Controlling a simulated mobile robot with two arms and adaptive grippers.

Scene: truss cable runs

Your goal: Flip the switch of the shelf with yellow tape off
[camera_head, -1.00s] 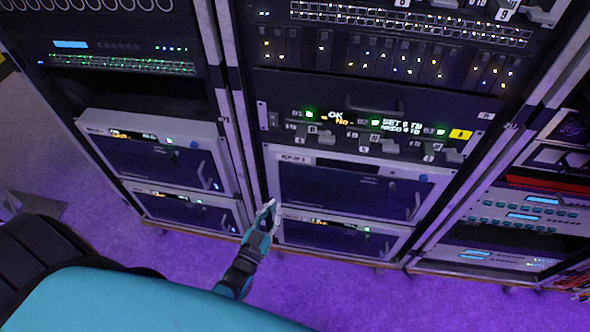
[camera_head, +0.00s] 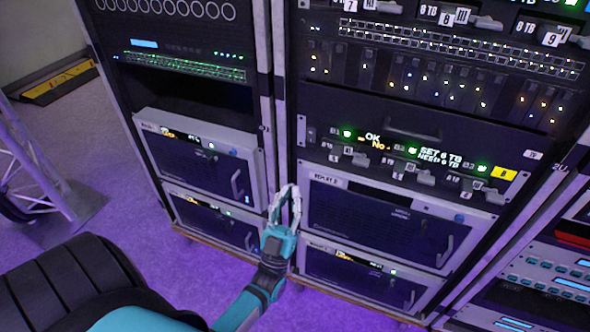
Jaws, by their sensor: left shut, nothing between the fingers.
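The shelf with yellow tape is a dark panel (camera_head: 320,141) in the middle rack. A yellow label (camera_head: 503,173) marked "8" sits at its right end. The panel has several small grey switch levers (camera_head: 426,178) in a row, green lights and lit text reading "OK No" and "SET 6 TB NEED 6 TB". The exact lever positions are too small to tell. My left gripper (camera_head: 285,190) is shut and empty, its fingertips pointing up. In the picture it is below and left of the panel, in front of the rack's left post. My right gripper is out of view.
A white-framed unit labelled "REPLAY" (camera_head: 376,222) sits under the panel, with a similar unit (camera_head: 365,275) below. A drive shelf with several levers (camera_head: 455,18) is higher up. Another rack (camera_head: 205,160) stands left. A metal truss (camera_head: 40,165) stands far left on purple floor.

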